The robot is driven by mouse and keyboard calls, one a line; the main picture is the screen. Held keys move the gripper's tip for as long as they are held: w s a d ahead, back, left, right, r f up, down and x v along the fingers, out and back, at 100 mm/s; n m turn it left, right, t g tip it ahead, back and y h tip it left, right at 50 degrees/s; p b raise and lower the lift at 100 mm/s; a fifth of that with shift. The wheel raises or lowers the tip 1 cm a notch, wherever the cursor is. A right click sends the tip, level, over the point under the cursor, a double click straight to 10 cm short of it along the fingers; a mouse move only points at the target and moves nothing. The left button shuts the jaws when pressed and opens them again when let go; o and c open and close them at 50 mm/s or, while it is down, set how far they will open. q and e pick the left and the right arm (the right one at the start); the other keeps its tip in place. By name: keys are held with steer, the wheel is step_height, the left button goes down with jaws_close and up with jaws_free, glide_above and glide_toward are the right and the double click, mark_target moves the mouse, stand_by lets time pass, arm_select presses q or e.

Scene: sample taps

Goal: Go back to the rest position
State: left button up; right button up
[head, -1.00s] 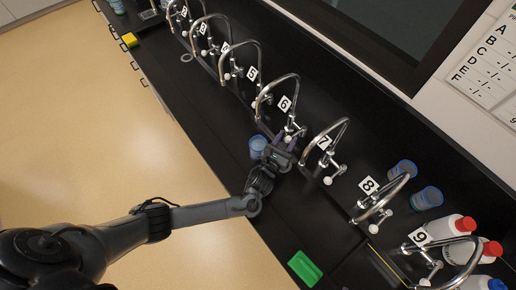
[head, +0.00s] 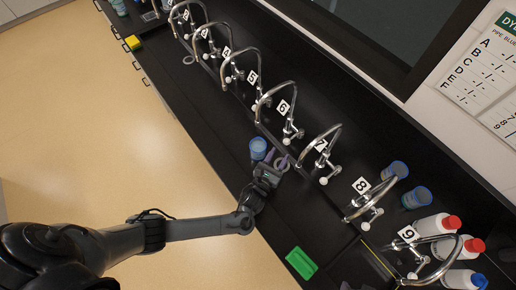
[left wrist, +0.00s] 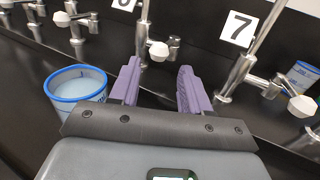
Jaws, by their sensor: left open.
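My left gripper (head: 276,161) is over the black counter, in front of the taps numbered 6 and 7. Its purple fingers are apart with nothing between them, as the left wrist view (left wrist: 158,88) also shows. A blue-rimmed cup (head: 258,146) stands on the counter just left of the fingers, and it shows at the left of the left wrist view (left wrist: 77,88). The cup looks upright and apart from the fingers. Tap 6 (head: 290,130) and tap 7 (head: 328,165) stand behind the gripper. My right gripper is in neither view.
A row of curved metal taps runs along the counter (head: 205,125). A green block (head: 301,263) lies near the front edge. Blue containers (head: 416,197) and white bottles (head: 437,225) with coloured caps stand at the right. A yellow sponge (head: 132,43) lies far left.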

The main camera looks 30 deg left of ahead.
arm_select(q)
steer(key=shift+s, duration=0.2)
stand_by(0.3)
